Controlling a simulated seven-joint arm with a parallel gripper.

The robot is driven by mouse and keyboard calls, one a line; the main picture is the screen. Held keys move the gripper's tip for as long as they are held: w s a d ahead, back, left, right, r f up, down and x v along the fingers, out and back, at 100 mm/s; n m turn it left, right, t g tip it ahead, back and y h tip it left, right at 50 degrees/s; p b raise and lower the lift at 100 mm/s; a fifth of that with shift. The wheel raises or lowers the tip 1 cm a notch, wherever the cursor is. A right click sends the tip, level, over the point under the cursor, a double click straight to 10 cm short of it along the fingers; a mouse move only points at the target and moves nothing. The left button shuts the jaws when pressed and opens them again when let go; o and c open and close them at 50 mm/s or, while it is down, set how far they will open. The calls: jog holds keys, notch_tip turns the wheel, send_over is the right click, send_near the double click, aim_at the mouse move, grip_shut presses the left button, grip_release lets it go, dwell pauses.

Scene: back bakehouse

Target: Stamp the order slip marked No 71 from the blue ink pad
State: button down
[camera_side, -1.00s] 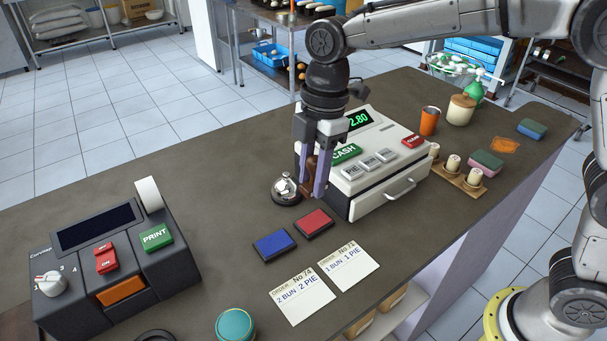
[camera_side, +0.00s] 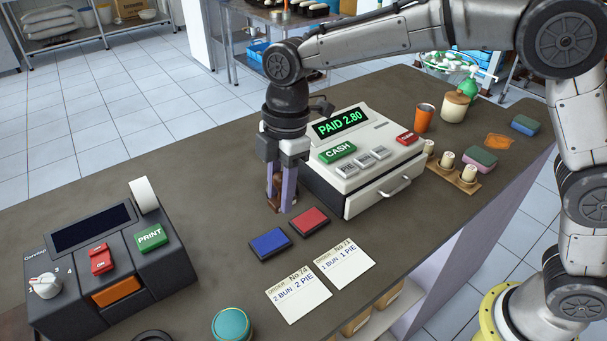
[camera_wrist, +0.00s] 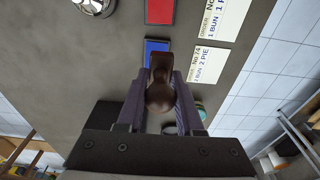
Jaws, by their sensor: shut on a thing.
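My gripper (camera_side: 282,205) is shut on a stamp with a dark brown wooden handle (camera_wrist: 160,95). In the side view it is above the counter, behind the ink pads, and mostly hides the stamp. The blue ink pad (camera_side: 270,243) lies on the counter; in the wrist view its near part (camera_wrist: 155,46) is hidden by the stamp. Two order slips lie in front of the pads: one reads 2 BUN 2 PIE (camera_side: 298,294), the other 1 BUN 1 PIE (camera_side: 345,264). No stamp mark shows on either slip.
A red ink pad (camera_side: 309,222) lies beside the blue one. The cash register (camera_side: 355,160) stands close right of my gripper. A bell (camera_wrist: 95,5) shows in the wrist view. A label printer (camera_side: 110,260) and a round teal-topped thing (camera_side: 232,325) stand toward the front left.

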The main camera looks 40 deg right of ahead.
aim_at(267, 243)
jog(key=a+f, duration=0.2)
jog(key=a, duration=0.1)
jog(key=shift+w+f, duration=0.15)
jog(key=shift+w, duration=0.2)
jog(key=shift+f, duration=2.8)
jog(key=shift+f, duration=0.55)
notch_tip(267, 243, up, 7)
dwell(0.3)
